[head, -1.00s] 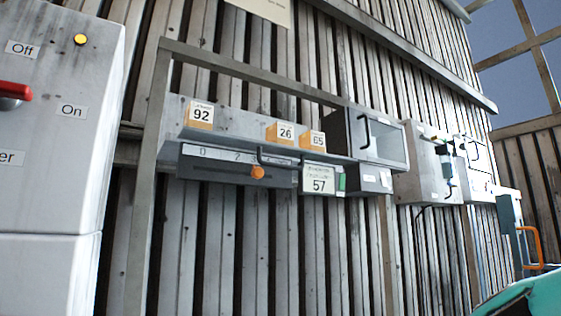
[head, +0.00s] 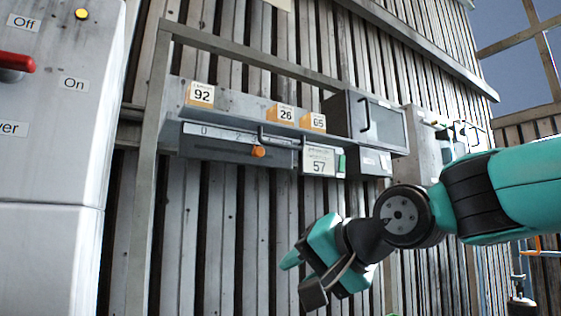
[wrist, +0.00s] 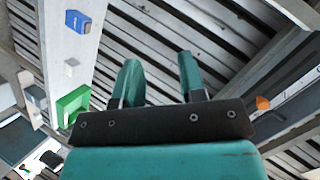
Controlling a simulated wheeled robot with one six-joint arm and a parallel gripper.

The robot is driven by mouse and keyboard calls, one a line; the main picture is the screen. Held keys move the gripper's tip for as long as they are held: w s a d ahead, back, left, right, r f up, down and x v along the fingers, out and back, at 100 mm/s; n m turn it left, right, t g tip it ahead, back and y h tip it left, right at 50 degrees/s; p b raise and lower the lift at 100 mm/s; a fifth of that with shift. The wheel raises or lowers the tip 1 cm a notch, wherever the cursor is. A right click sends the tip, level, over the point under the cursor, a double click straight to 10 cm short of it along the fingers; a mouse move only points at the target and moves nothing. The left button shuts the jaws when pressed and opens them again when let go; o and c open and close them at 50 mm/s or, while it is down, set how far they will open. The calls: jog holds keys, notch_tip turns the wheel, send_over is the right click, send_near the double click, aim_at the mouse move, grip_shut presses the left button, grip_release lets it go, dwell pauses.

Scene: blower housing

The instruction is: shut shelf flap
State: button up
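A grey wall shelf (head: 235,120) carries small orange boxes in the head view. Below it is a dark front with a numbered scale, and a horizontal black handle (head: 280,142) sticks out near its right part. I take this handle to be on the shelf flap; its hinge and how far it stands open are not clear. My gripper (head: 290,263) is below and to the right of the handle, apart from it. In the wrist view my gripper (wrist: 158,65) has two teal fingers spread apart with only wall slats between them.
An orange knob (head: 258,151) sits on the scale and shows in the wrist view (wrist: 263,103). A glass-fronted box (head: 375,125) hangs right of the shelf. A grey cabinet with a red lever (head: 17,62) stands at left. The slatted wall below the shelf is clear.

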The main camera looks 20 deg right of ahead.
notch_tip(320, 180, up, 8)
jog(key=w+d+m+t, duration=0.3)
jog(key=m+t, duration=0.5)
jog(key=m, duration=0.1)
send_near(282, 145)
jog(key=shift+h, duration=0.4)
jog(key=p+x, duration=0.6)
jog(key=x, duration=0.3)
jog(key=shift+w+a+r, duration=0.15)
jog(key=shift+a+r, duration=0.1)
jog(key=shift+w+a+p, duration=0.2)
jog(key=shift+w+p, duration=0.25)
jog(key=shift+w, duration=0.15)
grip_shut()
